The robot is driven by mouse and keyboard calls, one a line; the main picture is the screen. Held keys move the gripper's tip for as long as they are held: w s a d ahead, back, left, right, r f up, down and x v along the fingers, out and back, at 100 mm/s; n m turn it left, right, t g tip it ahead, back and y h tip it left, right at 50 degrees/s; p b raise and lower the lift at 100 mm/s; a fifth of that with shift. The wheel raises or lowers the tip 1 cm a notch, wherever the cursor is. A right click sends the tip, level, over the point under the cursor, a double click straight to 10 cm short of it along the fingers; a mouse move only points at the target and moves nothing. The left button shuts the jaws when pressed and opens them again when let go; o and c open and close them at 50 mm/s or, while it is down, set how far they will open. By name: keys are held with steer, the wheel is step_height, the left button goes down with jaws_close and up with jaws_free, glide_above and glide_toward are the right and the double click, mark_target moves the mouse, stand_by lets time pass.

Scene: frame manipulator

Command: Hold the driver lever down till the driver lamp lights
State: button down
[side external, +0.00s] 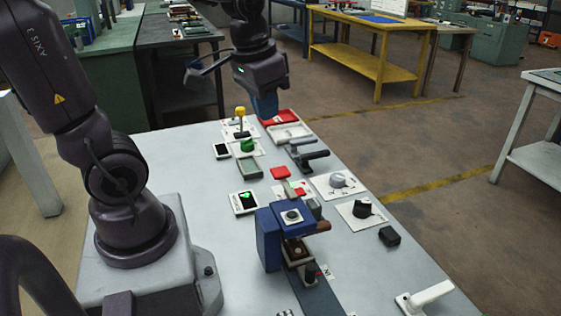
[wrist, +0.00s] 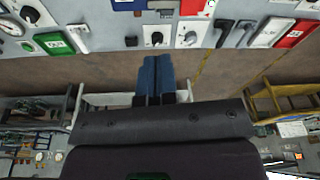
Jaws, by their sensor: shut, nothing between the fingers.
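My gripper (side external: 265,112) is shut and empty; its blue fingers point down near the red tray at the far end of the bench. The shut fingers also show in the wrist view (wrist: 158,62). I cannot tell which lever is the driver lever. A dark lever (side external: 312,156) on a grey base lies just nearer than the trays. A white lever (side external: 430,294) stands on a plate at the near right. A yellow-topped stick (side external: 241,114) stands left of my gripper. My gripper appears apart from all three. I cannot identify the driver lamp or see it lit.
A red tray (side external: 282,116) and a white tray (side external: 292,133) are at the far end. A blue press-like fixture (side external: 269,240) with a brown handle stands in the middle.

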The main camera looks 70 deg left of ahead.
steer(key=g, duration=0.2)
glide_above(280, 170)
steer(key=s, duration=0.1)
step_height(280, 170, down, 4)
steer(key=shift+w+a+r+m+h, duration=0.1)
steer(key=shift+w+r+m+h, duration=0.35)
steer(key=shift+m, duration=0.65)
steer(key=shift+w, duration=0.1)
step_height(280, 170, down, 14)
